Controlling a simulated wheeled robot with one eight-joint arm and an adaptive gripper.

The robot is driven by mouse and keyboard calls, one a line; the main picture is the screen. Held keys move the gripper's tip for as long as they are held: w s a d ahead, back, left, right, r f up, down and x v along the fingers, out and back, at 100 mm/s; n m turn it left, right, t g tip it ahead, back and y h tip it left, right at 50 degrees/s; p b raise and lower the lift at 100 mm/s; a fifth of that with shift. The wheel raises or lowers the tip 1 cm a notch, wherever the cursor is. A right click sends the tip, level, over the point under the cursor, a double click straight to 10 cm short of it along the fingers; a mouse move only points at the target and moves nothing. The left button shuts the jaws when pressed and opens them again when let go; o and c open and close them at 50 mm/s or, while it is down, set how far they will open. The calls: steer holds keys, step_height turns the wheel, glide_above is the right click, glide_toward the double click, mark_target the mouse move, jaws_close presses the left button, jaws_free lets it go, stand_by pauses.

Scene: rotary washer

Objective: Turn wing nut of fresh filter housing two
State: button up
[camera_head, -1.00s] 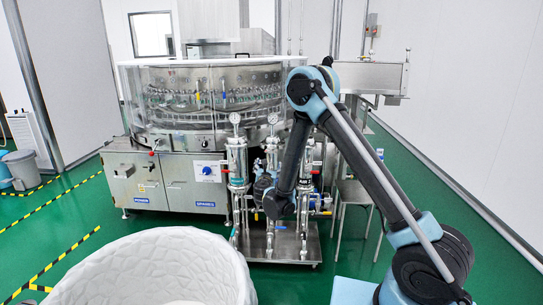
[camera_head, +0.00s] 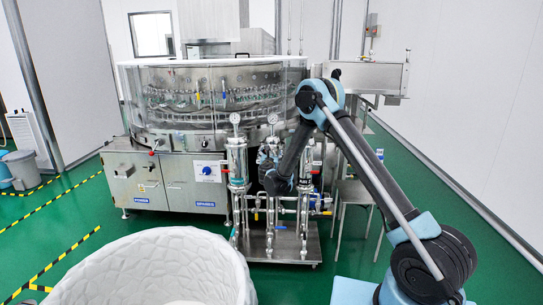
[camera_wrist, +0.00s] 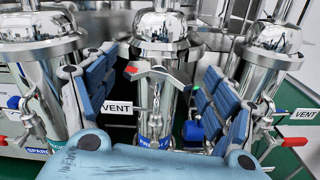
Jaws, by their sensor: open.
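Three steel filter housings stand in a row, and the middle housing (camera_wrist: 160,28) is centred in the wrist view. A clamp band with a wing nut (camera_wrist: 156,73) crosses its front, just below the domed top. My gripper (camera_wrist: 154,88) is open and empty, with one blue padded finger on each side of the wing nut. Any contact between fingers and nut cannot be told. In the head view my gripper (camera_head: 268,157) is in front of the middle housing and hides most of it; the wing nut cannot be made out there.
The left housing (camera_wrist: 42,62) and right housing (camera_wrist: 262,65) stand close beside the fingers. Vent valves with red handles (camera_wrist: 297,142) stick out near them. The rotary washer (camera_head: 205,105) is behind. A white textured chair (camera_head: 150,265) stands in front at left.

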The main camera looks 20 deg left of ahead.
steer(key=shift+w+a, duration=0.2)
steer(key=shift+w, duration=0.5)
steer(key=shift+c, duration=0.5)
steer(key=c, duration=1)
